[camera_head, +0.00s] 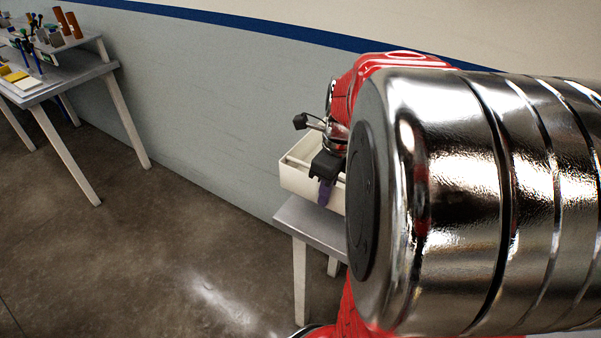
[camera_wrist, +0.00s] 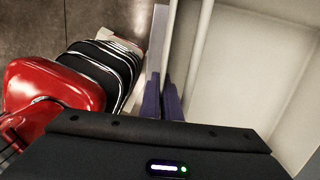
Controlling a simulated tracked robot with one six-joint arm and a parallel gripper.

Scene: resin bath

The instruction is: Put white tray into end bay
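The white tray (camera_head: 296,179) is an open box with raised walls and an inner bar. It is at or just above the small metal table (camera_head: 306,222) in the middle of the head view; I cannot tell whether it touches. My gripper (camera_head: 326,190) is over its near wall, with one purple finger outside it. In the wrist view the two purple fingers (camera_wrist: 163,100) are close together on the tray's wall, and the pale tray interior (camera_wrist: 255,75) fills the right side. My arm hides the tray's right part in the head view. I cannot make out an end bay.
A workbench (camera_head: 75,78) at the far left holds tools, brown bottles (camera_head: 68,24) and yellow items. Bare floor (camera_head: 170,240) lies between it and the small table. A grey wall (camera_head: 200,85) with a blue stripe stands behind.

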